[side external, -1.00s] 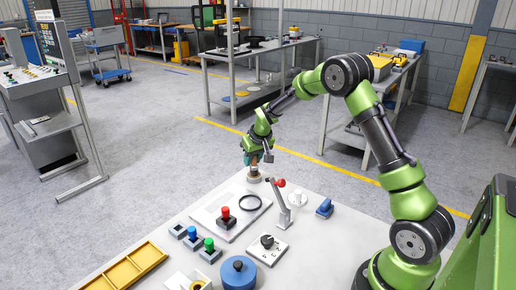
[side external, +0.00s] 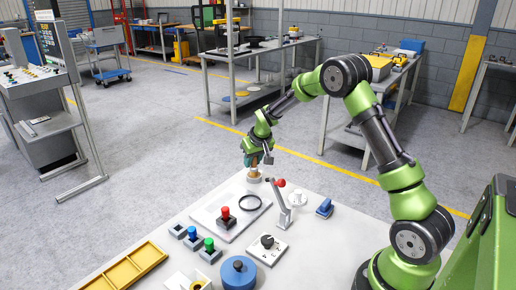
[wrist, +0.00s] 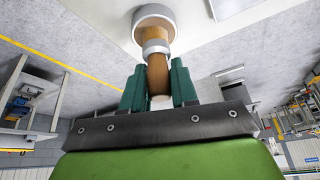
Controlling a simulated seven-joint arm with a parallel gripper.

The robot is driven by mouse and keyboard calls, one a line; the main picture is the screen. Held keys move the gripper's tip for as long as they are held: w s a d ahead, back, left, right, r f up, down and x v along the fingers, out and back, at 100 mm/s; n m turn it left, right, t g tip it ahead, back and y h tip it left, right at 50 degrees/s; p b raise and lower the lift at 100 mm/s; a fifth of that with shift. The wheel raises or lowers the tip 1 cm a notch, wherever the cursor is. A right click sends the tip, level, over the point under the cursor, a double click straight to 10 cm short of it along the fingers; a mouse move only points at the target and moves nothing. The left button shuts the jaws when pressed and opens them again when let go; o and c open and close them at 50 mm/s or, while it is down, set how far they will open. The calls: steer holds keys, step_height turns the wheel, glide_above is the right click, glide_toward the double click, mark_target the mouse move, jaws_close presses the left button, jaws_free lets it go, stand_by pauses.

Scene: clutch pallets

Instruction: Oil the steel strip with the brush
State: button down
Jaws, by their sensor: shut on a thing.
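My gripper (wrist: 158,88) is shut on the brush (wrist: 157,72), whose wooden handle stands between the green fingers in the wrist view. A grey band circles the handle, and its far end meets a round pale-rimmed holder (wrist: 153,14). I cannot tell whether the brush is inside it or just above it. In the side external view my gripper (side external: 256,160) is over the table's far corner, with the brush (side external: 253,169) upright below it and the small round holder (side external: 254,178) beneath. I cannot clearly make out the steel strip.
A lever with a red knob (side external: 280,183) stands close by on the right. A pale plate (side external: 208,219) carries a black ring (side external: 250,203) and a red button (side external: 225,212). Several buttons, a blue round pot (side external: 238,272) and a yellow tray (side external: 126,270) stand nearer the front.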

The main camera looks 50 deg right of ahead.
steer(key=shift+f, duration=0.1)
stand_by(0.4)
steer(key=shift+r, duration=3.6)
steer(key=s+a+r+n+y, duration=0.1)
steer(key=s+a+r+n, duration=0.15)
steer(key=s+a, duration=0.6)
steer(key=s+a+r+n+y, duration=0.15)
steer(key=s+a+r, duration=0.25)
steer(key=s+a, duration=0.4)
steer(key=shift+w+d+f+g+y, duration=0.5)
steer(key=shift+w+d+f, duration=1.15)
steer(key=shift+w, duration=2.95)
steer(key=shift+w+d+f+g+y, duration=0.1)
steer(key=shift+w+d+f+g, duration=1.5)
steer(key=shift+w, duration=3)
steer(key=shift+t, duration=0.7)
steer(key=shift+s+x, duration=0.2)
steer(key=shift+x, duration=1.4)
steer(key=shift+s+x, duration=0.25)
steer(key=shift+x, duration=1.4)
steer(key=shift+x, duration=0.8)
